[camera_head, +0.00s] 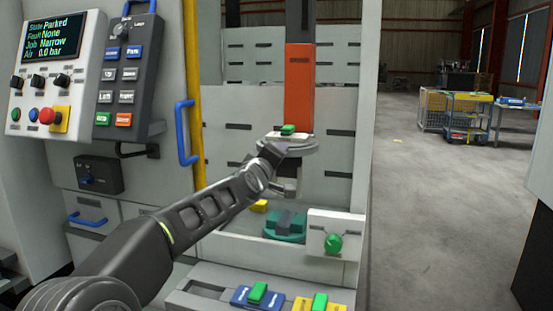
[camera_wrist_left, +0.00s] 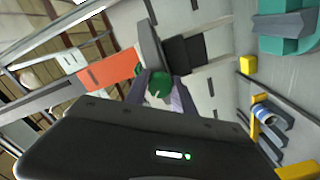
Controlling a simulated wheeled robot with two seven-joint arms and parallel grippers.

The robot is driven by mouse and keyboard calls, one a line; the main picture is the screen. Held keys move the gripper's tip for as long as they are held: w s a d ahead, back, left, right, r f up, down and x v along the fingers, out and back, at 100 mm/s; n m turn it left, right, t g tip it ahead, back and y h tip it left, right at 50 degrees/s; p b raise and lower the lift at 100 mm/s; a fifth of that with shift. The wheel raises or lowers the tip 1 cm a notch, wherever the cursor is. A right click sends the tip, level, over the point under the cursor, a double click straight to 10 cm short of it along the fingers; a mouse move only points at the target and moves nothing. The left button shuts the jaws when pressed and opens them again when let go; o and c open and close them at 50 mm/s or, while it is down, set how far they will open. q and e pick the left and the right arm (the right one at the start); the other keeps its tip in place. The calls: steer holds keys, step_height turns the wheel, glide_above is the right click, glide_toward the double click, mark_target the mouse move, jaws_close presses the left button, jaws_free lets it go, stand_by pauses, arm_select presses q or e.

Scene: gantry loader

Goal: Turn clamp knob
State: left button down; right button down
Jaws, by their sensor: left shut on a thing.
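My left arm reaches in from the lower left in the head view, and its gripper (camera_head: 284,152) is at the foot of the orange column (camera_head: 300,88). In the wrist view the left gripper (camera_wrist_left: 160,94) is shut on a dark green, rounded knob (camera_wrist_left: 158,84), with a finger on either side. In the head view a small green piece (camera_head: 288,129) shows above a grey disc at the arm's end; I cannot tell if it is the same knob. Another green knob (camera_head: 333,243) sits on a white block, apart from the gripper. My right gripper is out of view.
A teal vise (camera_head: 286,226) stands below the gripper, with a yellow block (camera_head: 260,205) beside it. A control panel (camera_head: 56,72), a blue handle (camera_head: 186,133) and a yellow post (camera_head: 194,95) are at left. Green blocks sit on carriers in front. Open floor lies right.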

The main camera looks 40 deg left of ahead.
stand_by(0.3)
arm_select(q)
steer(key=c, duration=1.1)
jaws_free()
steer(key=shift+o, duration=0.2)
steer(key=v, duration=0.7)
steer(key=shift+s+b, duration=0.3)
steer(key=shift+s, duration=0.1)
steer(key=shift+d, duration=0.1)
